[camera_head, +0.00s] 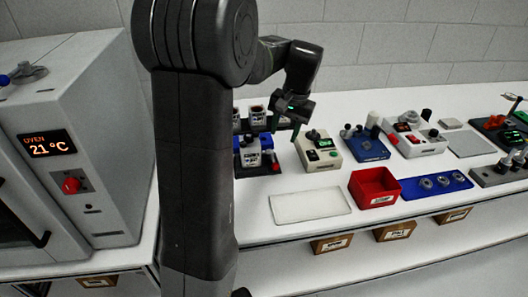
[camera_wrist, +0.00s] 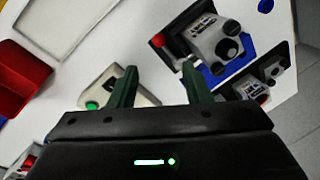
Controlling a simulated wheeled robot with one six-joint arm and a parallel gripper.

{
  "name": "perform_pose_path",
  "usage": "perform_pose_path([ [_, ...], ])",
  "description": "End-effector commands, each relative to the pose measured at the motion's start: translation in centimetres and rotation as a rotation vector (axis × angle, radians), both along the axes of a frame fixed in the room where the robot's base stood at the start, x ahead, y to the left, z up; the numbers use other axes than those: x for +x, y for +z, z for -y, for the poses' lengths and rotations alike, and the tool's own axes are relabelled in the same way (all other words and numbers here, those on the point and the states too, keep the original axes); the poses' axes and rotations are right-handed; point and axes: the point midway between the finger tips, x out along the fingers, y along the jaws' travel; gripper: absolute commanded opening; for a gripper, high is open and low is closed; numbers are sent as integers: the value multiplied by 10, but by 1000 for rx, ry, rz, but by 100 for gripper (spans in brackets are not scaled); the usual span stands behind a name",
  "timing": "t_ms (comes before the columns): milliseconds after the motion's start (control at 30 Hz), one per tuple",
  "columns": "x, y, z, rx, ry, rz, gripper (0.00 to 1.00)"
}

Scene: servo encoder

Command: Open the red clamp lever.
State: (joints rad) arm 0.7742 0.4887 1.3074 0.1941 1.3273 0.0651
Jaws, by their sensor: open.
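The red clamp lever shows as a red knob (camera_wrist: 158,40) on an arm in the wrist view, beside a grey servo unit (camera_wrist: 212,40) on a blue base. In the head view the red lever (camera_head: 275,167) stands at the right side of the servo unit (camera_head: 251,155). My gripper (camera_head: 287,127) hangs above the bench, behind and to the right of that unit. In the wrist view my gripper (camera_wrist: 160,72) has its two fingers apart with only bare bench between them. The lever lies beyond the fingertips, apart from them.
A beige box (camera_head: 319,150) with a green button stands right of the servo unit. A second similar unit (camera_head: 257,116) is behind. A blue box (camera_head: 364,144), red bin (camera_head: 374,187) and blue tray (camera_head: 437,187) lie further right. A flat white tray (camera_head: 310,205) sits in front.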

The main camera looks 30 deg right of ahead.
Motion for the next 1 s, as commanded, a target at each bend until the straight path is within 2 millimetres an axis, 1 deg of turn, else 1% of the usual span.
perform_pose_path([
  [33, -1, -1, 5, 3, -9, 0, 44],
  [100, 0, -4, 8, 5, -14, 1, 44],
  [167, 0, -8, 8, 6, -14, 0, 44],
  [233, 1, -16, 6, 7, -13, 0, 44],
  [367, 5, -41, 2, 9, -11, -2, 44],
  [600, 13, -91, -4, 7, -11, -2, 44],
  [700, 15, -109, -6, 6, -11, -2, 44],
  [833, 18, -125, -8, 6, -11, -1, 44],
  [1000, 20, -135, -9, 4, -12, 1, 44],
])
